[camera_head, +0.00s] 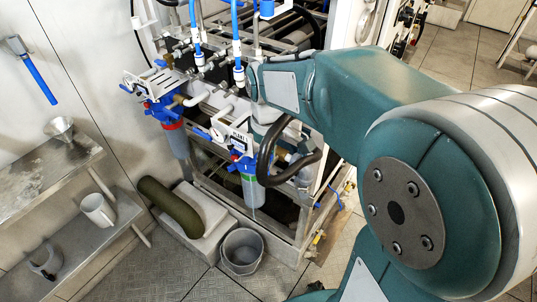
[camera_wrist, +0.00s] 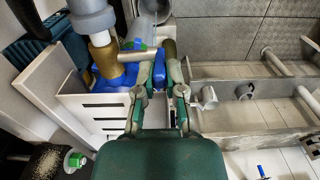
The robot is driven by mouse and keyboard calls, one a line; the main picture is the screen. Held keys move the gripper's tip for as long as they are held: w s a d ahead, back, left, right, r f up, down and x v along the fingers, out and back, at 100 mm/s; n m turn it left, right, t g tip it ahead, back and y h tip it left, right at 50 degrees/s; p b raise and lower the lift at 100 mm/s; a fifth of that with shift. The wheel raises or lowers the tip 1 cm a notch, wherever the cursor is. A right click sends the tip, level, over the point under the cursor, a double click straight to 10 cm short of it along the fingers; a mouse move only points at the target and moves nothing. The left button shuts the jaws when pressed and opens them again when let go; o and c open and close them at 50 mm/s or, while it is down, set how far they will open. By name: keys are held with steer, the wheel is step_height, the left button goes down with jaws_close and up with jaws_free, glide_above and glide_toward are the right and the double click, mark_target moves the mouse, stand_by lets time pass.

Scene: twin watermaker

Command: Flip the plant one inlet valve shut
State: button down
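In the wrist view, my gripper (camera_wrist: 159,72) has one green finger on each side of a blue handle-like piece (camera_wrist: 158,77). The fingers lie very close to it, but I cannot tell whether they press on it. A brass-coloured fitting (camera_wrist: 106,58) and a white slotted bracket (camera_wrist: 100,112) are just left of the gripper. In the head view, my arm reaches to the filter rack and hides the gripper. I cannot tell which valve is the inlet.
Another filter housing (camera_head: 176,140) with a red ring hangs to the left. A thick black hose (camera_head: 268,160) loops close to my arm. A grey bucket (camera_head: 242,250) stands on the floor below. A metal shelf (camera_head: 45,175) with a mug (camera_head: 98,209) is at the left.

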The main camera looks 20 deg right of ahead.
steer(key=shift+w+a+g+h, duration=0.25)
steer(key=shift+g+h, duration=0.2)
steer(key=shift+g, duration=0.15)
steer(key=shift+w+a+g+h, duration=0.15)
steer(key=shift+w+g+h, duration=0.1)
steer(key=shift+g+h, duration=0.3)
steer(key=c, duration=0.7)
jaws_free()
steer(key=v, duration=1.2)
steer(key=shift+w+d, duration=0.1)
